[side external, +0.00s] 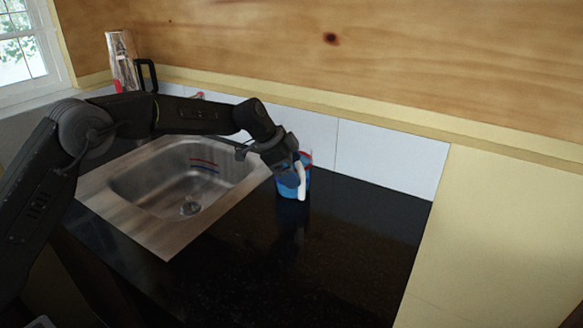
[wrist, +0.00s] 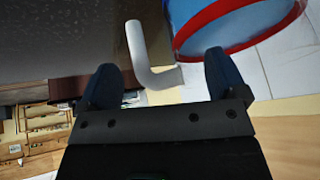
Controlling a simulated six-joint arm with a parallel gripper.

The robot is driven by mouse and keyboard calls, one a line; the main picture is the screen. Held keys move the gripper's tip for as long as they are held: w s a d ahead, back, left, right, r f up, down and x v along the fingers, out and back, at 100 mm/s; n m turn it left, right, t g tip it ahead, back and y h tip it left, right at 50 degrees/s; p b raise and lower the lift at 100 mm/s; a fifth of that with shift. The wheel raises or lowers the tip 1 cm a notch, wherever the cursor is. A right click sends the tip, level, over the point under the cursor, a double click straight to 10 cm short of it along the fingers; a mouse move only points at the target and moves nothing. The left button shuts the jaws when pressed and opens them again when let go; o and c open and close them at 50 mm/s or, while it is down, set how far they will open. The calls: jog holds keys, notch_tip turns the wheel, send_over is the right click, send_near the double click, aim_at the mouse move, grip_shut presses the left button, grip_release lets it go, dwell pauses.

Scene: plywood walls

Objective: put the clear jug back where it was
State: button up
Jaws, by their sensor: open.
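A clear jug (side external: 122,62) with a black handle stands at the back left, behind the sink. Its base is hidden by my arm. A blue cup (side external: 292,183) with a red rim and a white handle (side external: 301,181) is on the black counter, right of the sink. In the wrist view the blue cup (wrist: 225,20) fills the upper right, and its white handle (wrist: 138,55) reaches between my fingers. My gripper (wrist: 163,78) is open at the handle; contact cannot be told. In the side view my gripper (side external: 290,163) is at the cup, partly covering it.
A steel sink (side external: 118,208) is set into the counter left of the cup. The black counter (side external: 330,250) is clear in front and to the right. White tiles (side external: 390,157) and a plywood wall close off the back. A window (side external: 25,45) is at the far left.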

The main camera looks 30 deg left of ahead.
jog(key=s+a+r+n, duration=0.1)
jog(key=s+a+r, duration=0.1)
jog(key=s+r, duration=0.45)
jog(key=s+a+r+n, duration=0.1)
jog(key=s+a+r, duration=0.2)
jog(key=s+r, duration=0.35)
jog(key=s+a+f+n+y, duration=0.1)
jog(key=s+n, duration=0.2)
jog(key=s, duration=0.6)
jog(key=s+a+f+n+y, duration=0.1)
jog(key=s+n+y, duration=0.1)
jog(key=s, duration=0.8)
jog(key=s+a+f+n+t+y, duration=0.1)
jog(key=s+n, duration=0.4)
jog(key=s, duration=0.5)
jog(key=shift+s+a+f, duration=0.15)
jog(key=shift+s+a, duration=0.05)
